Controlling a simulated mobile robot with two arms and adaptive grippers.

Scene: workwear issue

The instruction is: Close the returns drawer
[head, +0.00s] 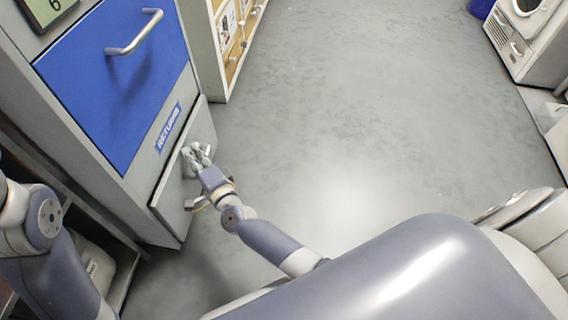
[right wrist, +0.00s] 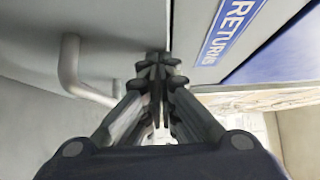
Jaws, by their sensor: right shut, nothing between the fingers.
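The returns drawer (head: 170,192) is the grey lower drawer of the cabinet, under a blue RETURNS label (head: 168,128). Its front appears to stand slightly out from the cabinet face. Its bar handle is partly hidden by my right gripper in the head view; in the right wrist view the handle (right wrist: 70,68) shows at left. My right gripper (head: 196,155) is shut and empty, with its fingertips at the drawer front near the upper edge; whether they touch cannot be told. My left gripper is out of view.
A blue drawer front (head: 120,85) with a metal handle (head: 135,33) is above the returns drawer. A shelf unit (head: 232,45) stands beyond the cabinet. A white appliance (head: 520,45) is at far right. The grey floor (head: 370,110) between is clear.

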